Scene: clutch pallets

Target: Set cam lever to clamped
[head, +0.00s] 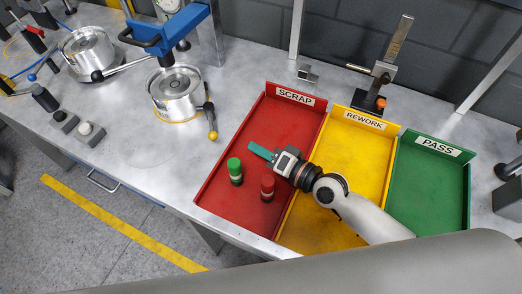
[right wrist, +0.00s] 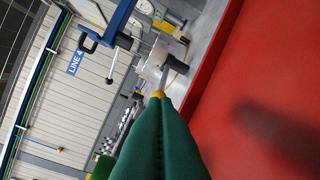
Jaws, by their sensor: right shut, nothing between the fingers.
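A dark lever with a yellow knob (head: 212,135), which looks like the cam lever, reaches from the right side of a round metal fixture (head: 174,92) toward the bench front. My right gripper (head: 250,147) has teal fingers, shut and empty, above the red SCRAP tray (head: 224,146), pointing left toward the knob. In the head view the fingertips are clearly apart from the knob. In the right wrist view the shut fingers (right wrist: 161,102) line up with a yellow knob (right wrist: 158,93) just beyond their tips. My left gripper is not in view.
A green-topped piece (head: 235,168) and a red-topped piece (head: 267,186) stand in the SCRAP tray near my gripper. Yellow REWORK (head: 343,117) and green PASS (head: 433,148) trays adjoin. A blue press arm (head: 180,30) stands behind the fixture. Bare bench lies left of the trays.

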